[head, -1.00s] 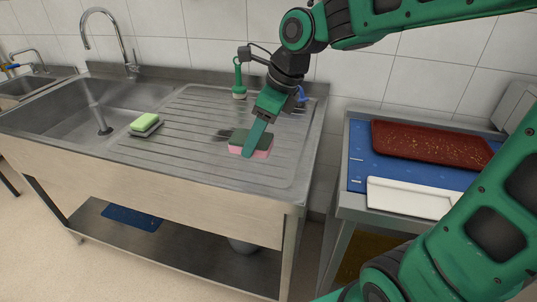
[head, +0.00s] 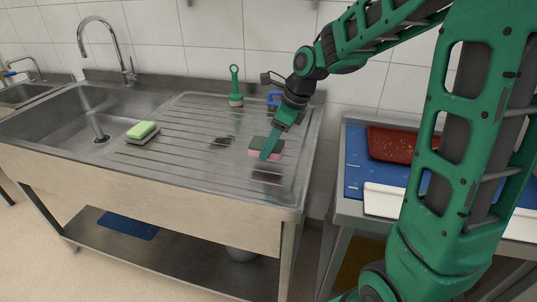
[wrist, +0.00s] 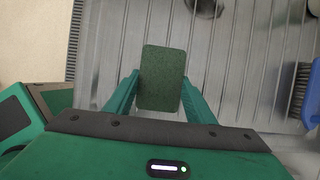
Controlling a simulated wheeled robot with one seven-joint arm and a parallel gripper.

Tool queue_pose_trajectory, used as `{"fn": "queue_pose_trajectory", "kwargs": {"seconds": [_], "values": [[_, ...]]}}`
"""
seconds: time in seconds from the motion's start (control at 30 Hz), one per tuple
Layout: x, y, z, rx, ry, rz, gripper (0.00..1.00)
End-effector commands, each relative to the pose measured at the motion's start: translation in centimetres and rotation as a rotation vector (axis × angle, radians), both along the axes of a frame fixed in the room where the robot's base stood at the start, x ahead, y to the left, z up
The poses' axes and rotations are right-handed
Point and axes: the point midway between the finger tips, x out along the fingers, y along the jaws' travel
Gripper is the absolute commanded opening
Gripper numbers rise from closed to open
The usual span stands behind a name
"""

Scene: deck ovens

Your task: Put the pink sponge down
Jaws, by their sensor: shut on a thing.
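The pink sponge (head: 253,151) has a dark green scouring top and a pink lower side. My gripper (head: 268,149) is shut on it, with a green finger across its near side. The sponge appears to be held a little above the ribbed steel drainboard (head: 190,160), with a dark patch like its shadow below. In the wrist view, the sponge's green face (wrist: 163,72) sits between the two fingers of my gripper (wrist: 160,88). Its pink side is hidden there.
A light green sponge on a grey base (head: 143,140) lies left, beside the sink basin (head: 75,125). A green-handled brush (head: 236,88) stands at the back, and a blue brush (head: 274,98) is behind my gripper. A red tray (head: 388,146) is on the right-hand table. The drainboard's middle is mostly clear.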

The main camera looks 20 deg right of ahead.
Motion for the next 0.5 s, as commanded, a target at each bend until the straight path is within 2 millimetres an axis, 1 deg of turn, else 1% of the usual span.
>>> {"fn": "queue_pose_trajectory", "kwargs": {"seconds": [0.3, 0.5], "values": [[-0.1, 0.0, -3.7, -0.001, 0.004, 0.001, 0.32], [-0.1, 0.1, -3.9, -0.001, 0.000, 0.001, 0.32]]}}
